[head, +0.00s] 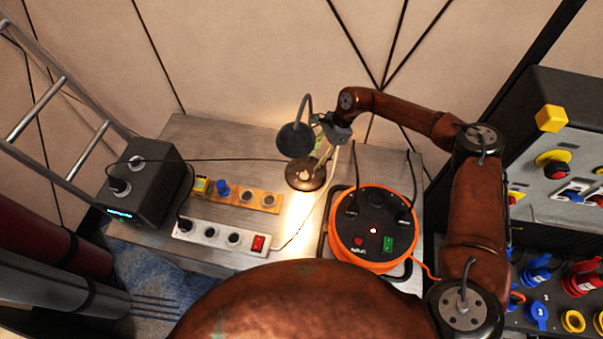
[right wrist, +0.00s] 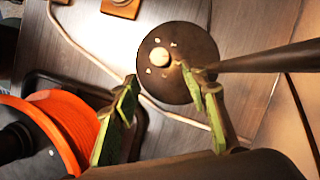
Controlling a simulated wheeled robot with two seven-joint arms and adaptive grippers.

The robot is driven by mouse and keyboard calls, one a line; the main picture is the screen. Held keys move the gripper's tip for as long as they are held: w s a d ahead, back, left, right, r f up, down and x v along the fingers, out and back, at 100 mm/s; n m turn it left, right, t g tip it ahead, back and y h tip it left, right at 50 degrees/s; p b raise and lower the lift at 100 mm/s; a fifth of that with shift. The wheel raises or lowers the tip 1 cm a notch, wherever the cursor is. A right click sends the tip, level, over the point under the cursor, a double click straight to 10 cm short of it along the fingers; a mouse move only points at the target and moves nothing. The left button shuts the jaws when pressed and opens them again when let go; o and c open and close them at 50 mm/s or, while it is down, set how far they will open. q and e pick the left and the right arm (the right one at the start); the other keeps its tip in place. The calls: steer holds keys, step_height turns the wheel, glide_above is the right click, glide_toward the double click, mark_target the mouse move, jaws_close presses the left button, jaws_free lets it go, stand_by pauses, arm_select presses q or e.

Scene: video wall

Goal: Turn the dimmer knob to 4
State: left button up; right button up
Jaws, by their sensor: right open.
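The desk lamp has a dark round base (head: 301,181) on the grey table, with its shade (head: 296,139) above it. In the right wrist view the base (right wrist: 183,88) carries a small cream dimmer knob (right wrist: 159,57) with several pale marks around it. The marks are too small to read. My right gripper (head: 322,154) is by the lamp, above the base. Its two green-edged fingers (right wrist: 160,83) are spread open and empty, with the knob visible between and beyond their tips. The knob's pointer cannot be made out. My left gripper is out of view.
An orange cable reel (head: 345,248) stands right of the lamp. A white power strip (head: 213,233), a wooden socket strip (head: 262,196) and a black box (head: 148,194) are to the left. The lamp's stem (right wrist: 270,57) passes beside my right finger. Cables cross the table.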

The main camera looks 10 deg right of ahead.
mark_target(305, 175)
steer(key=shift+n, duration=0.3)
steer(key=x, duration=0.8)
steer(key=shift+c, duration=0.7)
steer(key=shift+s, duration=0.1)
jaws_close()
